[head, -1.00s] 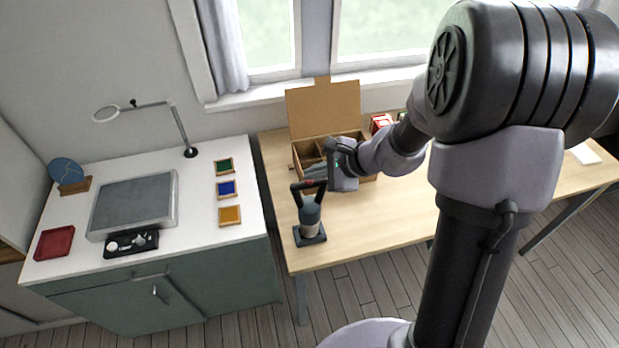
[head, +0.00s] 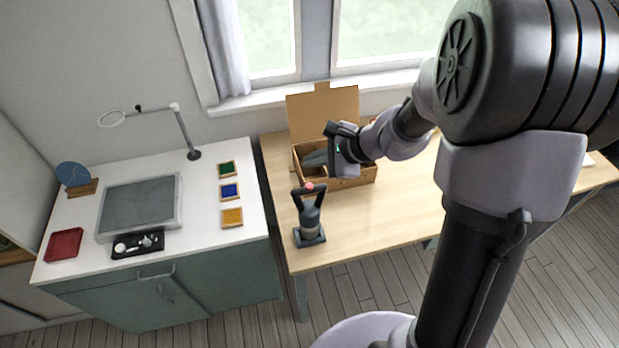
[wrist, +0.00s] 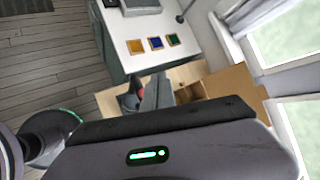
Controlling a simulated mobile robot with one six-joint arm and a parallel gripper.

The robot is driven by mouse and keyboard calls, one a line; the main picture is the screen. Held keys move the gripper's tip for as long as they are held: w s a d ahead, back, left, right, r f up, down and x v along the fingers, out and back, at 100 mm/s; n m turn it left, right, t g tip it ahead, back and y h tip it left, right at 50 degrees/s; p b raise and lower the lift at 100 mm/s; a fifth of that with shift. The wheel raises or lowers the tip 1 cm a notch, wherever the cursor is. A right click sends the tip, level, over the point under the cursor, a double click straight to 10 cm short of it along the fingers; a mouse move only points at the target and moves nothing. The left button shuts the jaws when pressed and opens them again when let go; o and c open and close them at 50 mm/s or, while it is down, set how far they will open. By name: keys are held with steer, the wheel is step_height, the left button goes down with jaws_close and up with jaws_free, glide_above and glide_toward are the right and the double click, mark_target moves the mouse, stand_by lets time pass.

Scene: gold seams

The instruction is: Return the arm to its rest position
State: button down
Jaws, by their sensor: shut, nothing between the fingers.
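My gripper (head: 312,158) is shut and empty. My arm is stretched out over the wooden table (head: 400,225), bent at the elbow. In the wrist view, the fingers (wrist: 158,90) show small and grey near the middle, and the black and red tool (wrist: 130,102) is beside them.
The open box (head: 340,182) with raised lid (head: 325,112) stands close behind and below my gripper. On the left, a white-topped cabinet (head: 210,250) holds a grey slab (head: 140,207), a red tray (head: 64,245), several colour squares and a ring lamp (head: 182,130).

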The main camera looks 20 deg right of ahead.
stand_by(0.3)
steer(key=s+a+n+g+b, duration=0.1)
steer(key=s+a+n+b, duration=0.5)
steer(key=s+b, duration=0.25)
steer(key=s+f+n+h+b, duration=0.1)
steer(key=s+n+h+b, duration=0.1)
steer(key=s, duration=0.6)
steer(key=s+d+f+n+h+b, duration=0.1)
steer(key=s+n+h+b, duration=0.1)
steer(key=s+n+b, duration=0.3)
steer(key=s+n, duration=0.1)
steer(key=s, duration=0.2)
steer(key=shift+d+f, duration=0.2)
steer(key=shift+f, duration=0.1)
